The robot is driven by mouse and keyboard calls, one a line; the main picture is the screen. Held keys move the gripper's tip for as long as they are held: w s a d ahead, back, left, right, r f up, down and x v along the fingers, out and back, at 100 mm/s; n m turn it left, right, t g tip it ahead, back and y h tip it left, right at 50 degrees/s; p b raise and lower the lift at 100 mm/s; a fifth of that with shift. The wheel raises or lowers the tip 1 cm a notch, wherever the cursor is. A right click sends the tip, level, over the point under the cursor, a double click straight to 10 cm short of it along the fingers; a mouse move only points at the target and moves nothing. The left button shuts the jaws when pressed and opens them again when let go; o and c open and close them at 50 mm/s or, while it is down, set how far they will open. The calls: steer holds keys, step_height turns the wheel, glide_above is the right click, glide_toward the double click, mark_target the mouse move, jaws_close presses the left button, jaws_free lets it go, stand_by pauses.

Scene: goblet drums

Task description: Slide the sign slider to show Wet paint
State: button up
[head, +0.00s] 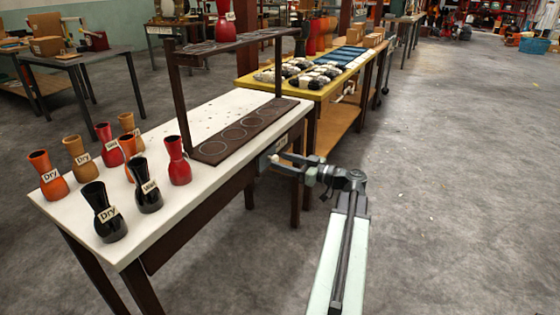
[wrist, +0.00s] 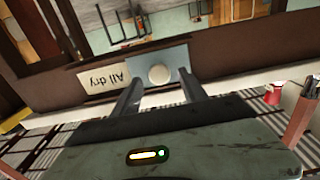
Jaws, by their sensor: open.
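The sign (wrist: 105,79) is fixed on the dark edge of the table and reads "All dry", upside down in the wrist view. Next to it is a grey-blue slider plate (wrist: 178,62) with a round pale knob (wrist: 159,74). My gripper (wrist: 161,80) is open, with one finger on each side of the knob and a gap showing on both sides. In the head view my gripper (head: 276,160) is at the right-hand edge of the white table, where the sign is mostly hidden. No "Wet paint" wording shows.
The white table (head: 225,115) holds several goblet drums with "Dry" or "Wet" tags, such as a black drum (head: 103,212), and a dark rack (head: 180,105). A yellow table (head: 285,78) with trays stands behind. The grey floor (head: 460,190) to the right is clear.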

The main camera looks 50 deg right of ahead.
steer(key=shift+x, duration=1.05)
jaws_close()
stand_by(0.6)
